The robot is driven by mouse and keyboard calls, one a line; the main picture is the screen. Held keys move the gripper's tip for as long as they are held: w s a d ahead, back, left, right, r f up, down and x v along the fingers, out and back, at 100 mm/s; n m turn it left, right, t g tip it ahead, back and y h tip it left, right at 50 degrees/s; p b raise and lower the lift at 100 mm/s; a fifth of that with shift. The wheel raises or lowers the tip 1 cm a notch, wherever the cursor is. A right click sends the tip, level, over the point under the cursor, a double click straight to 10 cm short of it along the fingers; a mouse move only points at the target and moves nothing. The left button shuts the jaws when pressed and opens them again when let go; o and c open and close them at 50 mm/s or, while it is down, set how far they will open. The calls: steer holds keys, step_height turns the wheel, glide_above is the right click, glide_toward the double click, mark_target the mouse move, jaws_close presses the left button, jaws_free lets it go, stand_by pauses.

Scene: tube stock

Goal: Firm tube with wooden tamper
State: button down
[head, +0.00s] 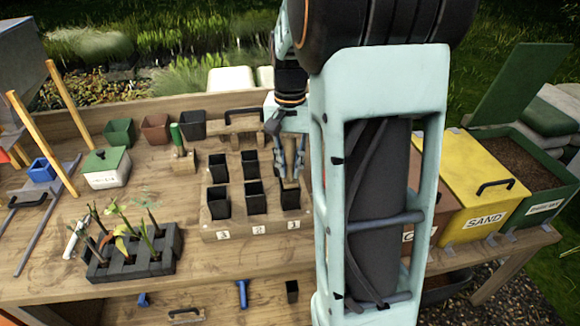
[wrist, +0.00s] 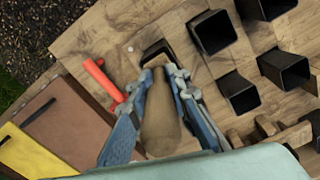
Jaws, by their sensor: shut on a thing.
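My gripper (head: 288,172) points down over the front right black tube (head: 291,201) of the wooden rack (head: 236,233), above the label 1. In the wrist view the gripper (wrist: 160,80) is shut on the wooden tamper (wrist: 160,122), a brown bottle-shaped piece between the blue fingers. The far end of the tamper meets the mouth of a black tube (wrist: 158,48). I cannot tell how far inside it reaches. The tube's contents are hidden. Other black square tubes, such as one in the front middle (head: 256,203), stand open in the rack.
A red handle (wrist: 103,78) lies beside the tube. A yellow SAND bin (head: 485,195) and a green bin (head: 530,170) stand at the right. A dark tray of cuttings (head: 135,265) and a white box (head: 106,170) are at the left. My arm hides the centre right.

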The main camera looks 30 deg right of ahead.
mark_target(290, 137)
steer(key=shift+r+p, duration=3.2)
steer(key=shift+r, duration=1.1)
